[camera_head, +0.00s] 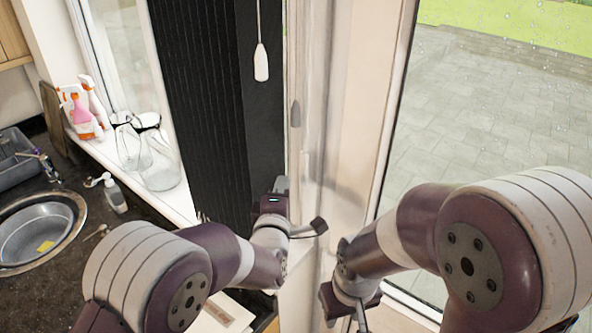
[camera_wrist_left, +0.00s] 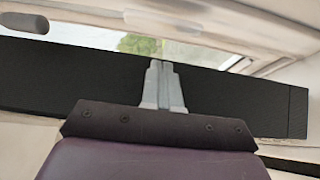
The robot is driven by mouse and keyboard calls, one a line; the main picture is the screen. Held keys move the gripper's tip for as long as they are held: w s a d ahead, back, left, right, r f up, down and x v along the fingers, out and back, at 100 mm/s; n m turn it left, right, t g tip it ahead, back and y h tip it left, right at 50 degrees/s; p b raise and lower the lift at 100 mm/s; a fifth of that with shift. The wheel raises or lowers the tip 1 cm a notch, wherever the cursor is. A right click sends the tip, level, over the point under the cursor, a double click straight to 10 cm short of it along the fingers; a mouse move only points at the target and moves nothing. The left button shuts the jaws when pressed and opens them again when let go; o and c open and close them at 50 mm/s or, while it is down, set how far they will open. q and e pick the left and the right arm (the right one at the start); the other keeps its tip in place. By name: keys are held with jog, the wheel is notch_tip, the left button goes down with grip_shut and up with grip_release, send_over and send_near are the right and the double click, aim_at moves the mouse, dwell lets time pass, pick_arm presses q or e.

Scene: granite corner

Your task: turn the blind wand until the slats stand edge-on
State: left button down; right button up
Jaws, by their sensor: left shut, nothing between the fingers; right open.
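The blind wand (camera_head: 261,62) hangs upright in the head view, a thin cord with a pale, paddle-shaped end. Behind it are the dark vertical slats (camera_head: 205,100), close together, with a broad flat face at their right edge. My left gripper (camera_head: 281,184) is below the wand's end, apart from it, by the slats' lower right. In the left wrist view its fingers (camera_wrist_left: 163,85) are shut and empty before a black slat face (camera_wrist_left: 220,90). A grey rounded end at that view's upper left may be the wand. My right gripper (camera_head: 345,305) is low by the window frame; its fingertips are largely hidden.
A white window frame (camera_head: 357,120) stands right of the wand. Glass jars (camera_head: 160,165) and spray bottles (camera_head: 82,112) stand on the sill at left. A sink (camera_head: 40,232) and a soap bottle (camera_head: 114,195) are at lower left. Air around the wand's end looks clear.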

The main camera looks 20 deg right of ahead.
aim_at(306, 175)
pick_arm(q)
jog(key=d, duration=0.1)
jog(key=d+p, duration=0.1)
jog(key=d, duration=0.2)
jog(key=shift+w+r+p, duration=0.2)
jog(key=shift+w+p, duration=0.1)
jog(key=shift+p, duration=0.05)
jog(key=shift+w+d+f, duration=0.1)
jog(key=shift+w+d, duration=0.05)
jog(key=shift+w, duration=0.1)
jog(key=d+b, duration=0.1)
jog(key=b, duration=0.4)
jog(key=shift+s+f, duration=0.15)
jog(key=shift+f, duration=0.25)
jog(key=shift+r+b, duration=0.15)
jog(key=shift+b, duration=0.35)
jog(key=shift+r, duration=0.35)
pick_arm(e)
jog(key=f, duration=0.3)
jog(key=shift+s, duration=0.3)
